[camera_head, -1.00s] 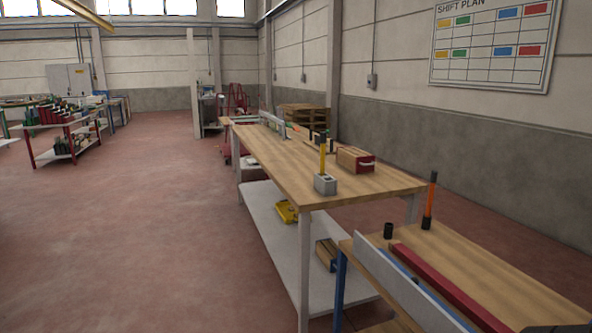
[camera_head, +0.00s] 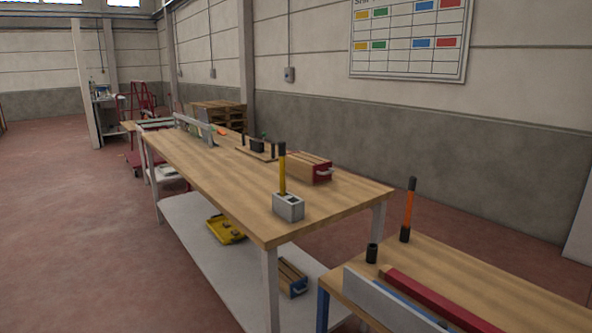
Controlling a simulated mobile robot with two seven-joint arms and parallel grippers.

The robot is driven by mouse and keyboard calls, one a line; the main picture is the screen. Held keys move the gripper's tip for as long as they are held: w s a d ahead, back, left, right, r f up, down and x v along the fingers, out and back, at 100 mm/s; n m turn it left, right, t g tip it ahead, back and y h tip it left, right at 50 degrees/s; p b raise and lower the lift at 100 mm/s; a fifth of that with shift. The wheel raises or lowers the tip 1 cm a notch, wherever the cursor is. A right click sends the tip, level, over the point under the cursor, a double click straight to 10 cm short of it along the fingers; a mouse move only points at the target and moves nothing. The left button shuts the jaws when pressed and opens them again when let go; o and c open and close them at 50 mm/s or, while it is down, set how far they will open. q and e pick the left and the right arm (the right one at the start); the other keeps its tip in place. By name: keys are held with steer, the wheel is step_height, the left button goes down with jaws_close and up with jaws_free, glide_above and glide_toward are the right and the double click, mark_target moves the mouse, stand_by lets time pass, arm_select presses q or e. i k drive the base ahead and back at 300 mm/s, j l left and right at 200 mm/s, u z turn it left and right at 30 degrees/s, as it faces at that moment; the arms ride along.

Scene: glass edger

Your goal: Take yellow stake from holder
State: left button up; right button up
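The yellow stake (camera_head: 282,172) stands upright in a light grey block holder (camera_head: 289,208). It has dark parts at its top and low on its shaft. The holder sits near the front edge of the long wooden workbench (camera_head: 210,178). Neither of my grippers shows in the head view.
A nearer wooden table (camera_head: 454,268) at the lower right carries an orange stake (camera_head: 408,212), a black cup (camera_head: 371,253) and a red bar (camera_head: 436,297). A red-ended wooden box (camera_head: 310,169) sits behind the holder. Red floor (camera_head: 60,230) left of the workbench is clear.

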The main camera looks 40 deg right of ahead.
mark_target(281, 146)
steer(key=i+j+z, duration=0.15)
steer(key=i+z, duration=0.25)
steer(key=i+j+z, duration=0.35)
steer(key=i, duration=0.25)
